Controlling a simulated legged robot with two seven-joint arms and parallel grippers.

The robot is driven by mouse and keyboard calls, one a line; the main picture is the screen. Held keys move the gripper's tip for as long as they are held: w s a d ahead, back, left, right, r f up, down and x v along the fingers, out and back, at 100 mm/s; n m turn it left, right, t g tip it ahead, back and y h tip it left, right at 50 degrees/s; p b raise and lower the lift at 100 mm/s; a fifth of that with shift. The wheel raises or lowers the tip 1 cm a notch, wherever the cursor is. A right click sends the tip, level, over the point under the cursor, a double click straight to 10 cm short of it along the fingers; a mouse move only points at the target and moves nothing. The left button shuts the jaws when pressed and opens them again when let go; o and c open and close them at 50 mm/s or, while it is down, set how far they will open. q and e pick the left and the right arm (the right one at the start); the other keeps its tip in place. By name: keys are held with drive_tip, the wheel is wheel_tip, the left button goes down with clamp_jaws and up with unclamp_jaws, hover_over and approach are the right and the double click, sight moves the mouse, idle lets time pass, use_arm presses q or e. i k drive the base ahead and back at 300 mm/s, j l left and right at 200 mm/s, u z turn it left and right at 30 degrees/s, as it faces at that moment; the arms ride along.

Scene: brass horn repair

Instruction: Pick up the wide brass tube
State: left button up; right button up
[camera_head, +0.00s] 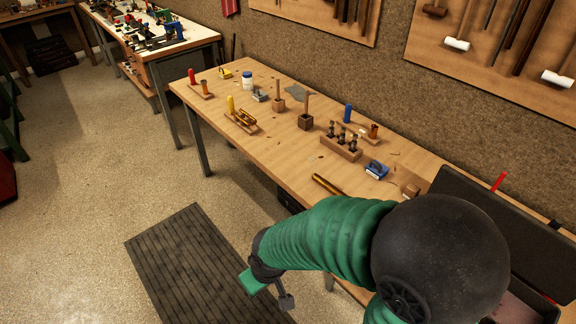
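A brass tube (327,184) lies on its side on the workbench (280,150), close to the front edge and partly behind my green arm. Smaller brass-coloured pieces (243,118) rest on a wooden holder farther left; I cannot tell their widths well. My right gripper (270,291) hangs low over the dark floor mat, in front of the bench and apart from the brass tube. Nothing shows in it, but its finger gap is unclear. My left gripper is not in view.
Wooden blocks with handled tools (341,147), a blue item (376,170) and a white jar (247,81) stand on the bench. A dark open case (500,230) is at the right. A ribbed mat (180,245) covers the floor in front. Mallets (456,44) hang above.

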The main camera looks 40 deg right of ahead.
sight(332, 189)
drive_tip(key=i+z, duration=0.2)
drive_tip(key=i, duration=0.25)
drive_tip(key=i+j+z, duration=0.2)
drive_tip(key=i, duration=0.25)
drive_tip(key=i+z, duration=0.2)
drive_tip(key=i, duration=0.3)
drive_tip(key=i+l+z, duration=0.1)
drive_tip(key=z, duration=0.4)
drive_tip(key=i+z, duration=0.3)
drive_tip(key=z, duration=0.2)
drive_tip(key=i+j+z, duration=0.1)
drive_tip(key=z, duration=0.35)
drive_tip(key=i+j+z, duration=0.2)
drive_tip(key=z, duration=0.3)
drive_tip(key=i, duration=0.1)
